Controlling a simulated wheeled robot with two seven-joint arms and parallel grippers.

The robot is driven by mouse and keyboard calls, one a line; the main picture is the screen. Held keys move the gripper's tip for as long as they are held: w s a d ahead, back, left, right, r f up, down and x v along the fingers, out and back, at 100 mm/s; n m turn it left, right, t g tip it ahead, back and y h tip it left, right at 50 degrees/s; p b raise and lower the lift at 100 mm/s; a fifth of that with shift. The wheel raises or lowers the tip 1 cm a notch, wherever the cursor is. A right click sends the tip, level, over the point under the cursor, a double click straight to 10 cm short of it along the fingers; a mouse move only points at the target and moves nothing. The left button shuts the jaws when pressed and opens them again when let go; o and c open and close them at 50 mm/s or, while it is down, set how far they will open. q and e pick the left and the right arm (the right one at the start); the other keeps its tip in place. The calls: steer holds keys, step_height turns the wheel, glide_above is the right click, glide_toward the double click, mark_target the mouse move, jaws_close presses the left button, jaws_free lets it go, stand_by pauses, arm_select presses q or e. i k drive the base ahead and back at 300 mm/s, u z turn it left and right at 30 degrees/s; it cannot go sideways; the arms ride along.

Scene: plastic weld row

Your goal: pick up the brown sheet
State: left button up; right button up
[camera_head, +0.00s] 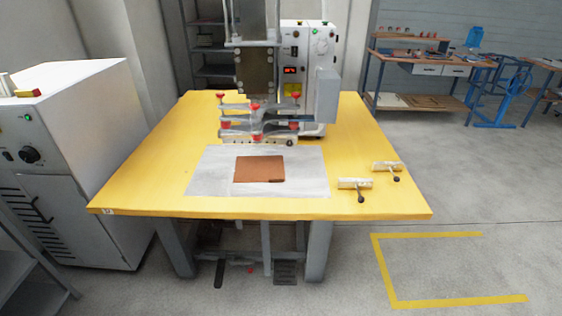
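The brown sheet (259,167) is a small, roughly square piece lying flat on a light grey plate (212,176). The plate lies on the yellow table (140,174), in front of the welding machine (308,80). A small dark mark or strip shows at the sheet's front right edge. Neither of my grippers shows in the head view, and nothing touches the sheet from above.
Two clamp-like tools, a nearer one (355,184) and a farther one (387,166), lie on the table right of the plate. The machine's head with red knobs (257,137) overhangs just behind the sheet. A white cabinet (75,120) stands left. The table's left side is clear.

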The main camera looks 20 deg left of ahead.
mark_target(248, 170)
steer(key=u, duration=0.35)
steer(key=i, duration=0.9)
steer(key=u, duration=0.65)
